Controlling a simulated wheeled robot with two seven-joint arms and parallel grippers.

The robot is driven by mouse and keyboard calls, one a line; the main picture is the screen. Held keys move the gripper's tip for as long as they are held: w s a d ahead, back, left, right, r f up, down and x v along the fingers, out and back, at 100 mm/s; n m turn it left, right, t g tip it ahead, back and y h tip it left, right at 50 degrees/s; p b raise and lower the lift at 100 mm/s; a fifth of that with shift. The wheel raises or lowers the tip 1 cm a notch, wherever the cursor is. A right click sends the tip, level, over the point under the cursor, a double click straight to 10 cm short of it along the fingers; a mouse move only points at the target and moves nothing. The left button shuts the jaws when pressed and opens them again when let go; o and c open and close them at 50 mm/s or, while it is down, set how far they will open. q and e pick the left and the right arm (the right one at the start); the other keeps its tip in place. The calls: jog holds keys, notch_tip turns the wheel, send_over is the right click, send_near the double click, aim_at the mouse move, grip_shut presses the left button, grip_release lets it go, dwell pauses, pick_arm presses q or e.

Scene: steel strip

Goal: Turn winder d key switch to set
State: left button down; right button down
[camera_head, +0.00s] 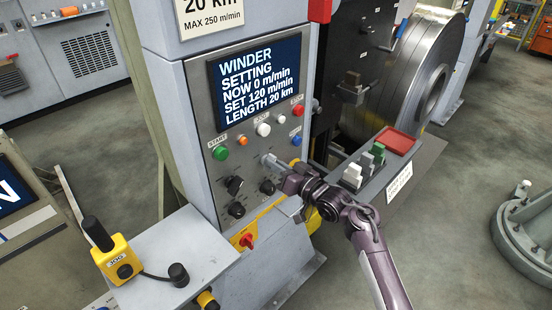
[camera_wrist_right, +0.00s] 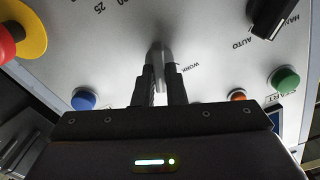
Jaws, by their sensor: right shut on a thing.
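The winder's grey control panel (camera_head: 205,115) stands in the middle of the head view, its screen (camera_head: 258,75) reading WINDER SETTING, NOW 0 m/min, SET 120 m/min, LENGTH 20 km. My right gripper (camera_head: 281,167) is at the panel's lower right, in front of the key switch. In the right wrist view the gripper (camera_wrist_right: 160,78) is shut on a grey key (camera_wrist_right: 158,58) close to the panel face. A WORK label shows beside the key; the fingers hide part of it. The key's exact setting cannot be told. My left gripper is not in view.
A red emergency knob (camera_wrist_right: 8,35) shows in the wrist view. A lever box (camera_head: 366,165) stands at right.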

jog(key=shift+m+p, duration=1.15)
jog(key=shift+m, duration=0.95)
jog(key=shift+f, duration=0.1)
jog(key=c, duration=1.5)
grip_release()
jog(key=shift+w, duration=0.1)
jog(key=b+v, duration=0.1)
jog(key=v, duration=0.7)
jog(key=shift+w+b, duration=0.1)
jog(key=shift+b, duration=0.2)
